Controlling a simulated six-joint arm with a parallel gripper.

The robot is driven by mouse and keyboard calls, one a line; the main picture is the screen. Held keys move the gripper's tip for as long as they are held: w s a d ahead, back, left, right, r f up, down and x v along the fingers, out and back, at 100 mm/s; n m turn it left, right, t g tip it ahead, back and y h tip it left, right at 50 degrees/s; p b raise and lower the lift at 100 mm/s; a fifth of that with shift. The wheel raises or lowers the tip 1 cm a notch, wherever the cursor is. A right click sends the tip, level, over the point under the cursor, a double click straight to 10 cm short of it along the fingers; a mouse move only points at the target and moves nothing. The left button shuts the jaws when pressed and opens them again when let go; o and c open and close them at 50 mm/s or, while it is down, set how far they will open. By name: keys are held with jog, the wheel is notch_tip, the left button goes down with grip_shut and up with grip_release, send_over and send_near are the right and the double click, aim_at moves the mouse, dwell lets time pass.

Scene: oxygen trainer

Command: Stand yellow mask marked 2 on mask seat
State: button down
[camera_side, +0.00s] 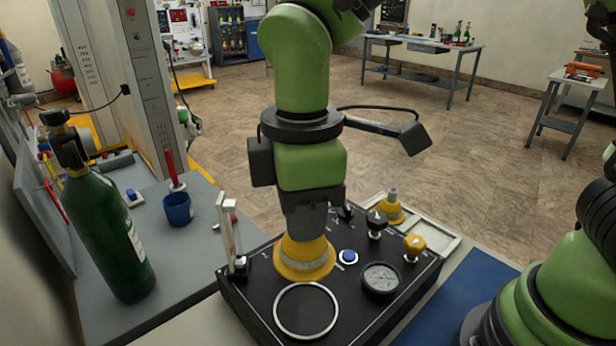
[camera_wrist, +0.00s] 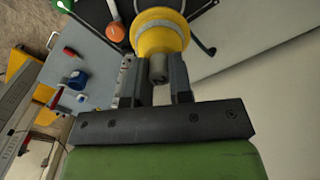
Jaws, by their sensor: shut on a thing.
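My gripper (camera_side: 306,228) points down and is shut on the narrow top of a yellow mask (camera_side: 304,262) with a pale band and a wide rim facing down. In the wrist view, my gripper (camera_wrist: 157,82) has its fingers on either side of the yellow mask's (camera_wrist: 160,34) grey neck. No number can be read on it. A pale ring, which looks like the mask seat (camera_side: 334,318), lies empty on the black panel, just in front of the held mask. I cannot tell whether the mask's rim touches the panel. A second yellow mask (camera_side: 391,212) stands behind, at the pale tray.
A green cylinder (camera_side: 112,240) and a blue cup (camera_side: 178,208) stand left. A blue mat (camera_side: 455,295) lies right.

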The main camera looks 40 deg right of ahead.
aim_at(305, 253)
jog(key=shift+f, duration=0.5)
jog(key=shift+d, duration=0.1)
jog(key=shift+f, duration=2.5)
jog(key=shift+f, duration=0.1)
jog(key=shift+f, duration=2.05)
jog(key=c, duration=0.9)
grip_release()
jog(key=shift+c, duration=0.2)
